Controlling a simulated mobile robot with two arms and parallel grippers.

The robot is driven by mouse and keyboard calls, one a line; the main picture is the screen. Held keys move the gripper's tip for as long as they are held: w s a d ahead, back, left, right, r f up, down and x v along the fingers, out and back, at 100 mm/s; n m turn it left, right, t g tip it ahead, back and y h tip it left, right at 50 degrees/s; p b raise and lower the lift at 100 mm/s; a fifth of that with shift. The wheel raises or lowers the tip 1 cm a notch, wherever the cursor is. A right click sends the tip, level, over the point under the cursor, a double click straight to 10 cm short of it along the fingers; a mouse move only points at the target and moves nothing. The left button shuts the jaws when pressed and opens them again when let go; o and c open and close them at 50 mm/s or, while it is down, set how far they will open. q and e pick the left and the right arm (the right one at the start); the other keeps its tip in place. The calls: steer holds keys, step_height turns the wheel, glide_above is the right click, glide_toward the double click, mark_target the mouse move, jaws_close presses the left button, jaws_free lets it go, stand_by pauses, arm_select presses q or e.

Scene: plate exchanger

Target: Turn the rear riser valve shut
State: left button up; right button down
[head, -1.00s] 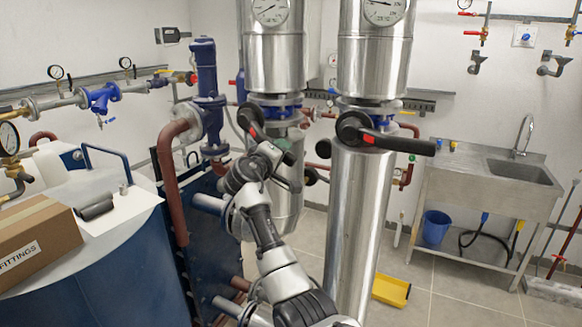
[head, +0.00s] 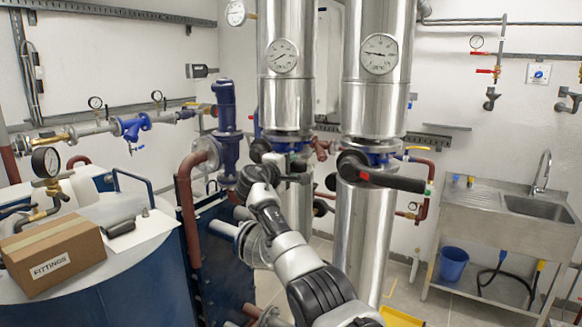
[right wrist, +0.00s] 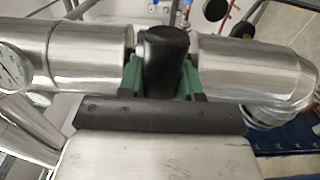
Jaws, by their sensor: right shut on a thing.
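The rear riser (head: 285,95) is the left, farther steel-clad pipe in the head view. Its valve has a black hub (head: 259,149) just below the upper cladding. My right gripper (head: 293,168) is at this valve, in front of the riser, and mostly hides the lever. In the right wrist view the black lever end (right wrist: 165,58) sits between the green fingers (right wrist: 160,76), which are shut on it. The lever's exact angle is hard to tell. My left gripper is not in view.
The nearer riser (head: 376,105) stands close on the right, its black lever (head: 395,181) sticking out to the right. A blue pump (head: 227,125) and brown pipe (head: 188,210) are on the left. A fittings box (head: 52,245) sits on the tank; a sink (head: 540,205) is at right.

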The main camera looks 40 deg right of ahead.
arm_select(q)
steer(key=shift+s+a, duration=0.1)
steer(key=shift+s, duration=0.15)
arm_select(e)
steer(key=shift+r, duration=0.3)
steer(key=c, duration=1.1)
jaws_free()
steer(key=o, duration=0.3)
steer(key=shift+f, duration=0.15)
steer(key=shift+o, duration=0.2)
steer(key=shift+s+a+f+b, duration=0.1)
steer(key=shift+a+f+b, duration=0.05)
steer(key=shift+a+b, duration=0.15)
arm_select(q)
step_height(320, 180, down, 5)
steer(key=b, duration=0.4)
arm_select(e)
steer(key=v, duration=1)
